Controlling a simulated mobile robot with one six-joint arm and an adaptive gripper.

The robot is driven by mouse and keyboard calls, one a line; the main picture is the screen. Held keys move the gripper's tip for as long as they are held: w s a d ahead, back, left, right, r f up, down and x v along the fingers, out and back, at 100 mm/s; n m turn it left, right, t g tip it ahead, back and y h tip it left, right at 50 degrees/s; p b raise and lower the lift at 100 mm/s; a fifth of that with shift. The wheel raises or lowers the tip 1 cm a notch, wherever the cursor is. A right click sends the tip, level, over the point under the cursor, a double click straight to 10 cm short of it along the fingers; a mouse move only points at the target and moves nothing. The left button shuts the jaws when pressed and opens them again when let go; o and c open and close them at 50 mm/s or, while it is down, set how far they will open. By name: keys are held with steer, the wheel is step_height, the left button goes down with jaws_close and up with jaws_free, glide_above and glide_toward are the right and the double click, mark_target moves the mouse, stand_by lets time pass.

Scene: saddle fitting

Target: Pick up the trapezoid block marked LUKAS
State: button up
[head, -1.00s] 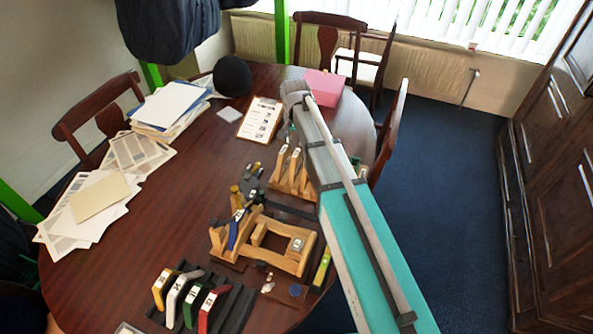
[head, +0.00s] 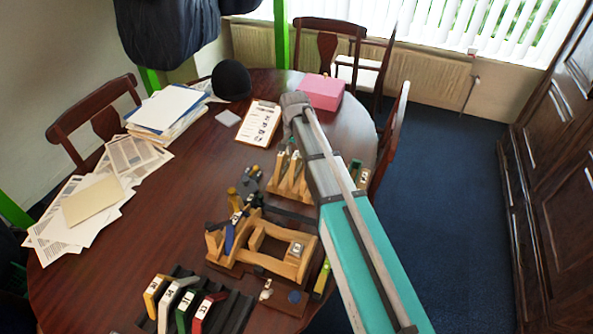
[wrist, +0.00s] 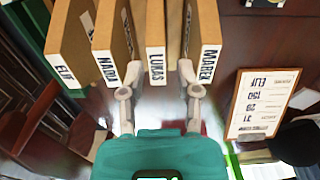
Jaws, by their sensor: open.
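In the wrist view the block marked LUKAS (wrist: 156,66) stands in a row of wooden blocks, between one whose label seems to read NADU (wrist: 108,68) and MAREK (wrist: 207,63). ELIF (wrist: 65,67) is at the left end. My gripper (wrist: 160,68) is open, with its fingertips on either side of the LUKAS label. The left tip is close to the NADU label and the right tip is close to MAREK. I cannot tell whether they touch. In the head view the wooden blocks (head: 288,178) stand beside my arm, which hides part of them.
A clipboard (head: 258,123) lies behind the blocks, with a pink box (head: 321,92) farther back. A wooden fixture (head: 262,243) stands in front of the blocks. Several coloured pieces stand in a dark rack (head: 235,312) at the table's front. The table's left middle (head: 170,215) is clear.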

mark_target(295, 162)
steer(key=shift+s+d+f+b, duration=0.1)
steer(key=shift+d+f+b, duration=0.05)
steer(key=shift+f+b, duration=2.5)
jaws_close()
